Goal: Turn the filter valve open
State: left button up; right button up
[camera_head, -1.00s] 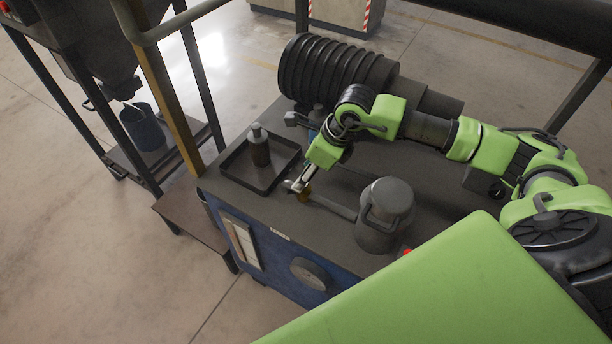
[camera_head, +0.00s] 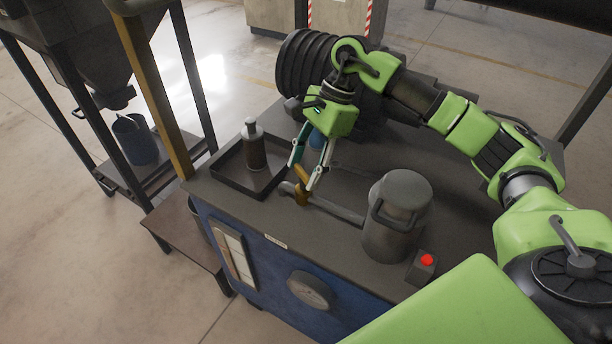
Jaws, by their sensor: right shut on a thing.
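The filter valve (camera_head: 301,196) is a small brass-coloured fitting on a grey pipe, with a yellow handle (camera_head: 301,172) rising from it. The pipe runs right to a grey filter canister (camera_head: 392,235) on the machine top. My right gripper (camera_head: 303,176) reaches down from above, with one finger on each side of the handle, and is shut on it. The handle looks tilted, its upper end toward the left finger. The fingers partly hide the handle, so its exact angle is hard to tell. My left gripper is not in view.
A dark tray (camera_head: 225,181) holding a bottle (camera_head: 254,150) lies left of the valve. A red button (camera_head: 427,260) is right of the canister. A large ribbed cylinder (camera_head: 300,70) stands behind my right arm. A yellow post (camera_head: 150,90) rises at the left.

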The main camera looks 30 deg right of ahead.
jog(key=n+g+b, duration=0.1)
jog(key=n+b, duration=0.1)
jog(key=n, duration=0.1)
jog(key=shift+w+f, duration=0.1)
jog(key=shift+w, duration=0.1)
jog(key=shift+n+g+h+b, duration=0.45)
jog(key=shift+n+b, duration=0.3)
jog(key=shift+n, duration=0.55)
jog(key=o, duration=1.1)
jog(key=v, duration=1.2)
jog(key=shift+w, duration=0.15)
